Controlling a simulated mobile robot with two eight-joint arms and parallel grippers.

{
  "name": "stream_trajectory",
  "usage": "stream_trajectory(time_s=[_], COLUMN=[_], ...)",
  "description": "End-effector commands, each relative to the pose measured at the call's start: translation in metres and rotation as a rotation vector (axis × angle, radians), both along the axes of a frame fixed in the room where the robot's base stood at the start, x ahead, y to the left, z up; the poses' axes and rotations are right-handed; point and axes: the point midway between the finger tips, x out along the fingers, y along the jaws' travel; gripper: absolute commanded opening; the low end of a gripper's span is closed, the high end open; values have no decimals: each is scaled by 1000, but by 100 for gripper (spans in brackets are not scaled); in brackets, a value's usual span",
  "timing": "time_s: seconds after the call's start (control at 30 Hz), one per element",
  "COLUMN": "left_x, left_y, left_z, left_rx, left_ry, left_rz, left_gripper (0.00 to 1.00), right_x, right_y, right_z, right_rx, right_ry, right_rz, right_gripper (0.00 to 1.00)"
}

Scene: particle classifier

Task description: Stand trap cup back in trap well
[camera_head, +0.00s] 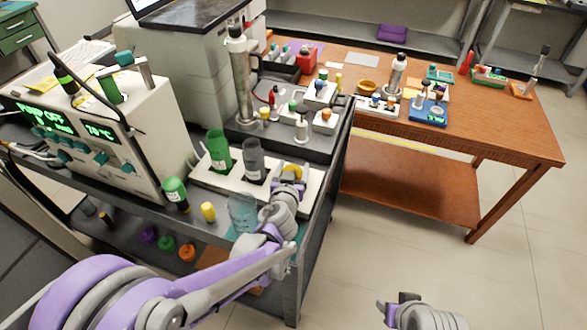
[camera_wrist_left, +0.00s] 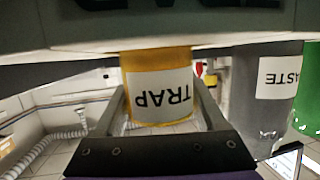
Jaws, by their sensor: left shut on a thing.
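The yellow trap cup (camera_wrist_left: 158,92), with an upside-down TRAP label, stands between the fingers of my left gripper (camera_wrist_left: 160,105), which is shut on it. The well's opening is hidden. My right gripper (camera_head: 394,308) is partly in view at the bottom, away from the cart.
A green cup (camera_head: 218,150) and a grey waste cup (camera_head: 253,160) stand in the rack, left of the trap cup. A clear beaker (camera_head: 242,212) and several small bottles are in front. A control box (camera_head: 110,130) is at left. The wooden table (camera_head: 500,125) is behind right.

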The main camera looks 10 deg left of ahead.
Motion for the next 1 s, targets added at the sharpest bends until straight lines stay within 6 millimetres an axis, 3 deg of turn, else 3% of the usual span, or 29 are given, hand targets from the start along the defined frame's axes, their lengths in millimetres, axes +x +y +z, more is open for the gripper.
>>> stream_trajectory(time_s=[0.2,0.23,0.37,0.67,1.0], left_x=[0,0,0,0,-51], left_y=[0,0,0,0,0], left_z=[-2,-2,-2,2,17], left_rx=[0,0,0,0,0], left_ry=[0,0,0,0,0], left_rz=[0,0,0,0,-1], left_gripper=[16,75,98,100,100], right_x=[0,0,0,0,1], right_y=[0,0,0,0,0], right_z=[-1,-1,-1,1,9], right_rx=[0,0,0,0,0], right_ry=[0,0,0,0,-3], right_rz=[0,0,0,0,0], right_gripper=[50,50,50,50,50])
